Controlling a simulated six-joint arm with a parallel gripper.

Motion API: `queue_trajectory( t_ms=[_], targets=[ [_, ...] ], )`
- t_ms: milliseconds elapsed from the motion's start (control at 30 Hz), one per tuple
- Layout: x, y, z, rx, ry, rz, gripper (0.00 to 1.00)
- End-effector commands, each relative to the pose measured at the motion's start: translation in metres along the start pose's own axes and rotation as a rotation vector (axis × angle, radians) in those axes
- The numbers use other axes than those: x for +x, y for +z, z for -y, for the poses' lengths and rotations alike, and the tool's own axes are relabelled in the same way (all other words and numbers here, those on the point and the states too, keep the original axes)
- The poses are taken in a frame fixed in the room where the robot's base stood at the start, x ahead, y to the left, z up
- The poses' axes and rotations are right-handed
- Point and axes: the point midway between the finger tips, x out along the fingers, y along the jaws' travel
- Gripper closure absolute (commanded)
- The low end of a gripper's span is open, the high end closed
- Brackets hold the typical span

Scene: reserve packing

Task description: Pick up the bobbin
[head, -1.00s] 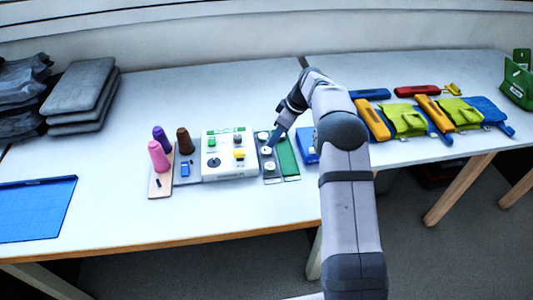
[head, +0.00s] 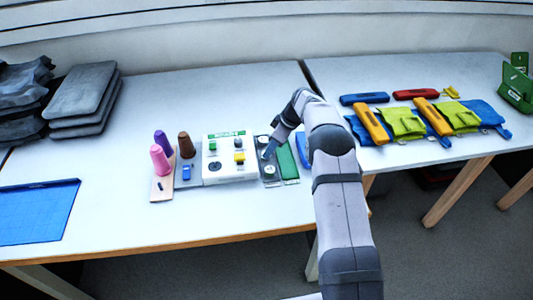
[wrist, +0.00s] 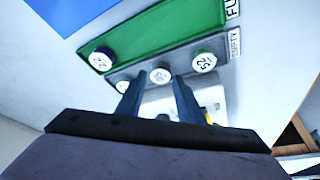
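Several round bobbins with pale numbered tops stand along a narrow grey tray marked EMPTY (wrist: 226,47).
A green tray (head: 287,161) lies right beside the grey one. A white machine (head: 229,172) with knobs stands close on the left, with thread cones (head: 161,160) beyond. A blue object (head: 303,150) is at the right.

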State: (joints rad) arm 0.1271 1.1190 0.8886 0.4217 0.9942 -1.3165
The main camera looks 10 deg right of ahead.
Motion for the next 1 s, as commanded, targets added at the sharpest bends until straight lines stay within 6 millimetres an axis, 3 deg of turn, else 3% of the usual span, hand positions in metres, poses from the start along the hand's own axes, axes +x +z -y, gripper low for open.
queue_trajectory(
  t_ms=[233, 533, 633, 667, 1000],
  targets=[
    [0.023, 0.0, 0.001, -0.001, -0.001, 0.0, 0.66],
    [0.026, 0.0, 0.001, -0.001, 0.0, 0.0, 0.66],
    [0.026, 0.0, 0.001, -0.001, 0.0, 0.0, 0.9],
    [0.026, 0.0, 0.001, -0.001, 0.0, 0.0, 0.93],
    [0.024, -0.001, 0.0, -0.001, 0.001, 0.0, 0.93]
  ],
)
